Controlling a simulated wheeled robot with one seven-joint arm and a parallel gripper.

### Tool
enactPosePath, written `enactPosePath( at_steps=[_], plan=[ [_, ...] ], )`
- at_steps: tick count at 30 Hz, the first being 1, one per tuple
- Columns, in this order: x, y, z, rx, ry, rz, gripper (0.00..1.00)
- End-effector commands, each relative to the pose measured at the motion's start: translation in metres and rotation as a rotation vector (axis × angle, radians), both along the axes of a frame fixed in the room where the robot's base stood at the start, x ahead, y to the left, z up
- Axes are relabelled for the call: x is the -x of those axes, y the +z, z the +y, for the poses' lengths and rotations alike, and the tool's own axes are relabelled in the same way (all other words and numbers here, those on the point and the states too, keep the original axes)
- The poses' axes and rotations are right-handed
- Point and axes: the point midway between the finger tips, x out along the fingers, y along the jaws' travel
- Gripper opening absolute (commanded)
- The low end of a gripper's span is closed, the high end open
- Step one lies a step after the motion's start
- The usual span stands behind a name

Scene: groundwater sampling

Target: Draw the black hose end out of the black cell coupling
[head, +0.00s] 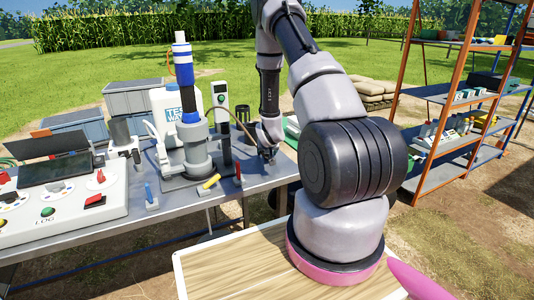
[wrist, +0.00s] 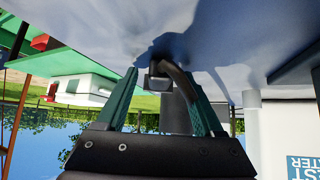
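My gripper (head: 266,152) is low over the right end of the metal table in the head view, with its fingertips hard to make out. In the wrist view my gripper (wrist: 161,74) has its two green fingers spread apart. A dark bent piece, apparently the black hose end (wrist: 178,76), lies between the fingertips, close to the right finger. A small dark square-ended block (wrist: 159,84) shows beside it; I cannot tell whether it is the coupling. Clear gaps show beside the left finger. Whether the hose end is seated in the coupling is not visible.
On the metal table (head: 130,222) stand a grey pump-like column (head: 194,150), a white container (head: 165,110), a handheld meter (head: 220,97) and a control panel (head: 60,205). A thin brown hose (head: 238,122) arcs toward my gripper. An orange shelf rack (head: 425,170) stands at right.

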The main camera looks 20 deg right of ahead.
Motion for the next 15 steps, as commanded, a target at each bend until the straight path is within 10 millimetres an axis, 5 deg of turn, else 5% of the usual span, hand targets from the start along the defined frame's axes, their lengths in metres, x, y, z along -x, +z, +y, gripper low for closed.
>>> enactPosePath(
  at_steps=[7,15],
  plan=[
    [0.007,0.008,0.003,0.0,0.0,-0.001,0.69],
    [0.041,0.047,0.016,0.001,0.001,-0.002,0.69]
  ],
)
